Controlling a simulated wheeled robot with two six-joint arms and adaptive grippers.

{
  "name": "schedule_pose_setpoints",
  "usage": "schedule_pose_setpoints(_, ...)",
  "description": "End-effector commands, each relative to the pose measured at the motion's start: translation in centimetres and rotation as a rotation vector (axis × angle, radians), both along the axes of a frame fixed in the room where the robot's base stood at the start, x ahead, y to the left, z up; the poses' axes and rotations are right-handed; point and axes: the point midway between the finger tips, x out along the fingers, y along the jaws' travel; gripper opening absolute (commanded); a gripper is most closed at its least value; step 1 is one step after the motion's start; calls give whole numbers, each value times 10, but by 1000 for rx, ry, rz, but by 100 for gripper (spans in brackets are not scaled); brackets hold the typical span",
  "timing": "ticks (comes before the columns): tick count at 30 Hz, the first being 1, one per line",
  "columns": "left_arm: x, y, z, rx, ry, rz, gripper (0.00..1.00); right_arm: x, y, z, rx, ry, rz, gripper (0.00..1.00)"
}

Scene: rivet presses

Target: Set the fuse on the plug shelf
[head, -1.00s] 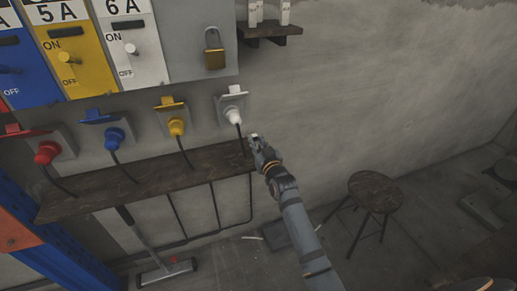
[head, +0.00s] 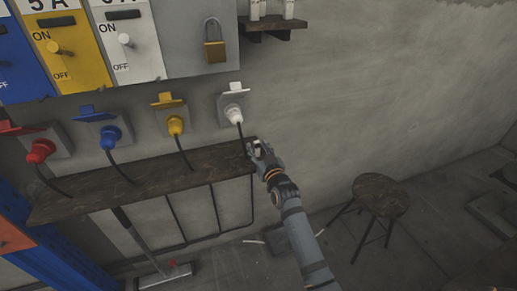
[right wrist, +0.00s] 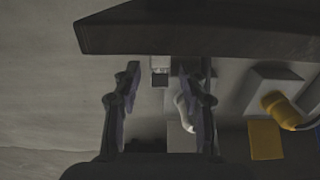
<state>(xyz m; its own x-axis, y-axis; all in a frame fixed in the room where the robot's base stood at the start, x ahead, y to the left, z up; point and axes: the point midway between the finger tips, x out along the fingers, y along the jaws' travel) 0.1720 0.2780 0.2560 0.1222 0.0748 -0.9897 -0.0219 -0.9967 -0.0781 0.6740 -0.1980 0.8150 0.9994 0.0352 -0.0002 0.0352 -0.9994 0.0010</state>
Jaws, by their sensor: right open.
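The plug shelf (head: 150,180) is a dark wooden board below the row of plugs. My right gripper (head: 254,147) is at its right end. In the right wrist view the plug shelf (right wrist: 190,35) crosses the top, with the plugs below it, so that view is upside down. A small fuse (right wrist: 159,66), white with a dark end, meets the shelf edge there, between the two open fingers of my right gripper (right wrist: 158,80). I see gaps between it and both fingers. In the head view the fuse is a tiny pale patch among the fingers. My left gripper is not in view.
A white plug (head: 234,113) with a hanging cable is just above the gripper; yellow (head: 176,125), blue (head: 109,136) and red (head: 40,151) plugs line up leftward. A small upper shelf (head: 272,28) holds white pieces. A stool (head: 380,194) stands right; the wall between is clear.

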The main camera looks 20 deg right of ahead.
Motion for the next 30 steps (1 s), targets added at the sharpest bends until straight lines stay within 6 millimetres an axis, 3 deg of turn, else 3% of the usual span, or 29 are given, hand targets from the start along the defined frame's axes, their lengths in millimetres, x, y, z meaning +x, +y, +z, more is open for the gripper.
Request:
schedule_pose_setpoints(4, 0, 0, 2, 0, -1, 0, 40, -1, 0, 3, 0, 0, 0, 42)
schedule_pose_setpoints(7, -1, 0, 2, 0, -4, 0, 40, -14, -1, 1, 0, 2, 0, 42)
schedule_pose_setpoints(15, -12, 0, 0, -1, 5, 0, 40, -80, -3, 1, 1, 3, 0, 42)
schedule_pose_setpoints(21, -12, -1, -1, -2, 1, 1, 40, -112, -4, 1, 0, 2, 0, 42)
schedule_pose_setpoints(30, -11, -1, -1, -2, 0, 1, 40, -120, -4, 2, 0, -1, 0, 42)
